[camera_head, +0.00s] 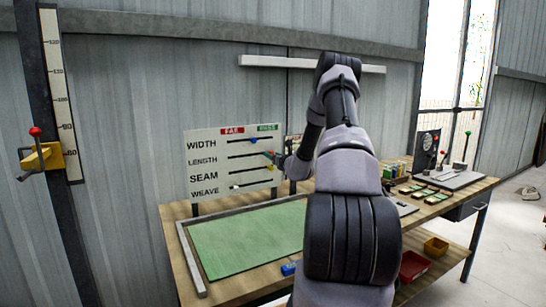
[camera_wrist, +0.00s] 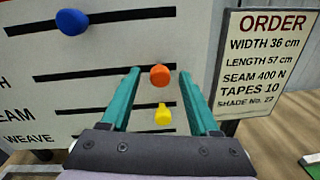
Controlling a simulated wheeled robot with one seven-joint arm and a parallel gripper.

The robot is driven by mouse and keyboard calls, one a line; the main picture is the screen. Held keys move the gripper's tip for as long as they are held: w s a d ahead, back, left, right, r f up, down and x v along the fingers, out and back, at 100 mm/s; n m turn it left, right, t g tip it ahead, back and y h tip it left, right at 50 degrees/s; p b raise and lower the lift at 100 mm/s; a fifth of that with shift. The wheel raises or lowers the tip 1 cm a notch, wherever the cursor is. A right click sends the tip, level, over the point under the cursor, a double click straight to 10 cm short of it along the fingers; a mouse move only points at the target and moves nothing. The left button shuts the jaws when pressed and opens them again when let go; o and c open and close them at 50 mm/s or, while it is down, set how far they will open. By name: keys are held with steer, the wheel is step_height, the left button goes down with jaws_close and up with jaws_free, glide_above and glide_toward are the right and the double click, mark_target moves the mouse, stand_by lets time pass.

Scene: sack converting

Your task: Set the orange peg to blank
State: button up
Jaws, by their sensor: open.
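The orange peg (camera_wrist: 159,75) sits near the right end of the second slot on the white board (camera_wrist: 100,52), apparently the LENGTH row. My gripper (camera_wrist: 159,70) is open, with its teal fingers on either side of the orange peg; I cannot tell whether they touch it. The yellow peg (camera_wrist: 163,115) is just below, between the fingers, near the right end of the slot under it. The blue peg (camera_wrist: 71,22) is on the top slot, left of my gripper. In the head view, my gripper (camera_head: 273,157) reaches the board's right side from the right.
An ORDER card (camera_wrist: 262,60) stands right of the board; it reads width 36 cm, length 57 cm, seam 400 N, tapes 10. A white peg (camera_head: 235,187) is on the WEAVE row. A green mat (camera_head: 245,238) lies on the bench below. Small items crowd the bench's right side.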

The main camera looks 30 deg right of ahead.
jaws_close()
stand_by(1.5)
